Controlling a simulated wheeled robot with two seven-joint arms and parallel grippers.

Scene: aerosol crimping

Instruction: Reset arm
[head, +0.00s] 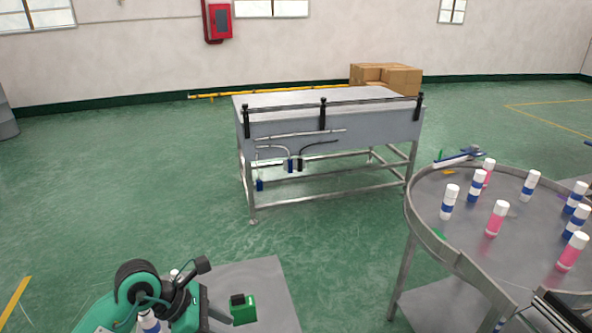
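Neither of my grippers shows in the head view, and I cannot see either of my arms with certainty. Several spray cans stand upright on a round metal table (421,226) at the right. Some have blue bands, like the can (449,203) near the table's left side. Others are pink, like the can (496,219) near the middle. A green and black machine (165,295) is at the lower left, cut off by the bottom edge. A white and blue can (149,322) shows partly at its base.
A grey metal workbench (335,125) with a black-posted rail stands in the middle. Cardboard boxes (400,80) are behind it. A small green and black box (243,309) sits by the machine. Green floor (130,180) is clear at left.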

